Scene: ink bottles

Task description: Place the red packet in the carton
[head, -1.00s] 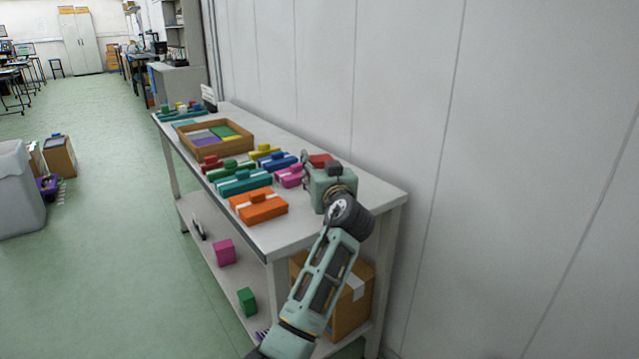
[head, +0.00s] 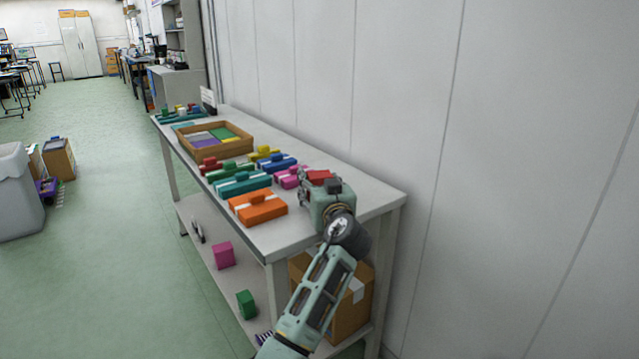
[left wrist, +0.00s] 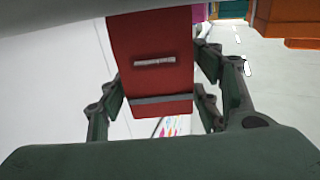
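The red packet (head: 320,175) is at my left gripper (head: 307,190), over the near right part of the tabletop. In the left wrist view the red packet (left wrist: 150,60) has a grey band and a small pale strip. It sits between the fingers of my left gripper (left wrist: 163,90), which are closed in on both sides of it. The open brown carton (head: 222,153) stands toward the far end of the table, with grey, green, yellow and purple flat areas inside. My right gripper is not in view.
Several coloured packets, including an orange one (head: 258,207), a teal one (head: 242,184) and a blue one (head: 277,163), lie between gripper and carton. A wall (head: 480,150) runs along the table's right side. A taped box (head: 350,308) stands on the lower shelf (head: 212,238).

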